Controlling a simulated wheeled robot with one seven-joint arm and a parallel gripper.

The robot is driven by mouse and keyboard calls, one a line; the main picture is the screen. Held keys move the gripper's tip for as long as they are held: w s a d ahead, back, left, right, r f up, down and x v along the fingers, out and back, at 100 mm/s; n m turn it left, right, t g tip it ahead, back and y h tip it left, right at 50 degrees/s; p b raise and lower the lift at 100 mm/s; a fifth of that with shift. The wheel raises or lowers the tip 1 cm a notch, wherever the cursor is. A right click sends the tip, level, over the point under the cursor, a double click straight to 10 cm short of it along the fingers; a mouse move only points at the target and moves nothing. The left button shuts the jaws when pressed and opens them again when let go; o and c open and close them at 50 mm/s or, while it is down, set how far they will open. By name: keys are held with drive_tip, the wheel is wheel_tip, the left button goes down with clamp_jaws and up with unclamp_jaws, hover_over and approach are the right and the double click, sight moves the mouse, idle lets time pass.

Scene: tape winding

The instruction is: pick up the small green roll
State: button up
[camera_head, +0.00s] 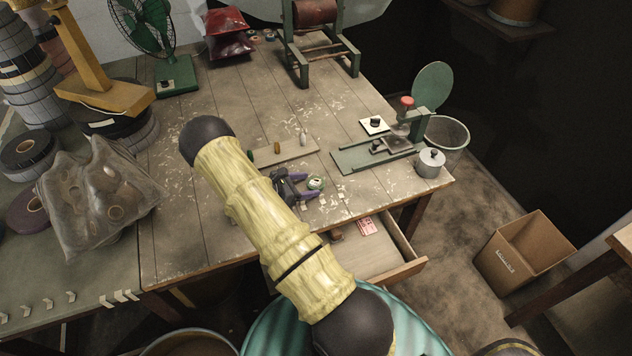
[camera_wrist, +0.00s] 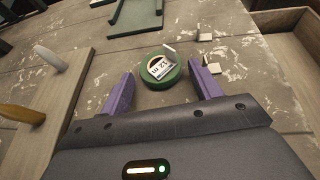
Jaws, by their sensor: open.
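The small green roll (camera_wrist: 160,82) lies flat on the worn wooden table, with a white label marked "12 m" on it. It also shows in the head view (camera_head: 315,183), just right of my gripper. My gripper (camera_wrist: 162,92) is open, with its two purple fingers on either side of the roll's near part. In the head view my gripper (camera_head: 306,191) is low over the table near its front edge. The roll is not clamped. I cannot tell whether a finger touches it.
A wooden board (camera_head: 284,152) with small pegs lies left of the roll. An open drawer (camera_head: 375,252) juts out below the table front. Small white pieces (camera_wrist: 205,37) lie near the roll.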

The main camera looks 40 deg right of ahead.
drive_tip(key=shift+d+f, duration=0.2)
drive_tip(key=shift+d, duration=0.4)
drive_tip(key=c, duration=0.7)
drive_tip(key=shift+r, duration=0.1)
wheel_tip(320, 180, up, 10)
drive_tip(key=shift+s+f+b, duration=0.1)
drive_tip(key=shift+b, duration=0.5)
